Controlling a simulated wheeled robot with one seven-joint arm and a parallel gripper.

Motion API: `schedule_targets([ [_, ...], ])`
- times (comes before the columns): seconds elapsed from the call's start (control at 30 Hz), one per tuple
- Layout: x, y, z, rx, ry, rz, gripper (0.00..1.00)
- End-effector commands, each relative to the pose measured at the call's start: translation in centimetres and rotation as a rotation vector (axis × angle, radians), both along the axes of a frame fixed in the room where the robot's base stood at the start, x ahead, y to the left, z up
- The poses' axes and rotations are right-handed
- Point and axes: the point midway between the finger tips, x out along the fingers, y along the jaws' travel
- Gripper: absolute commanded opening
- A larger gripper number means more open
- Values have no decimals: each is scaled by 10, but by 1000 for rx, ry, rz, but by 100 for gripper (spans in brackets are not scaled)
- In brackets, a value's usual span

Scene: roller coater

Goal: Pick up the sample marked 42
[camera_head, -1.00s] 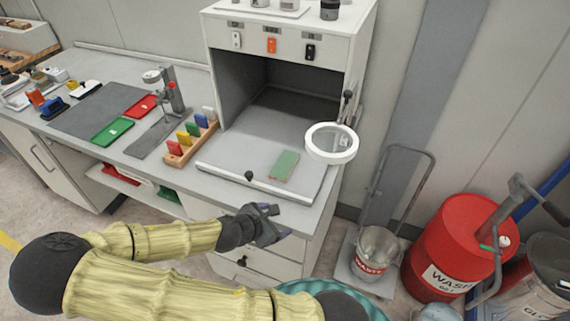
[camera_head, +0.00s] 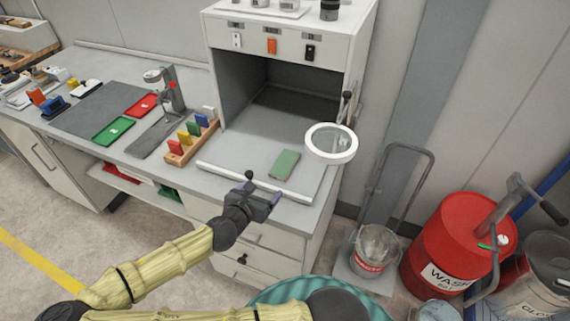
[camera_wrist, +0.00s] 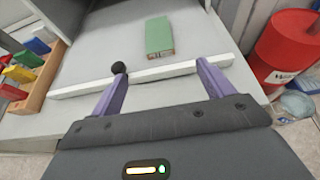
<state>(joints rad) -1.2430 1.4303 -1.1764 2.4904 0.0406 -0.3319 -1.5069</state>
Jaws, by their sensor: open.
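A green rectangular block (camera_head: 285,165) lies flat on the grey floor of the booth, near its front edge and right of the middle. In the wrist view the green block (camera_wrist: 159,36) lies ahead of my fingers, with a brownish end face towards me; any mark on it is too small to read. My gripper (camera_head: 262,193) is in front of the booth's white front bar, short of the block. In the wrist view its two purple fingers (camera_wrist: 162,82) are apart with nothing between them. No number 42 is legible in either view.
A ring magnifier (camera_head: 332,143) overhangs at the right. A wooden rack (camera_head: 193,141) of coloured pieces stands left. A red waste drum (camera_head: 455,238) is on the floor.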

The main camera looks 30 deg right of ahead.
Motion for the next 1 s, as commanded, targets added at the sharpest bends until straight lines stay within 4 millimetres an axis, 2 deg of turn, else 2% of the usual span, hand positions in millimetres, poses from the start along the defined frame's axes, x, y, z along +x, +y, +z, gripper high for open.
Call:
schedule_targets([
  [0.6,51,-65,-34,1,1,-1,80],
  [1.0,55,-70,-37,1,1,0,80],
])
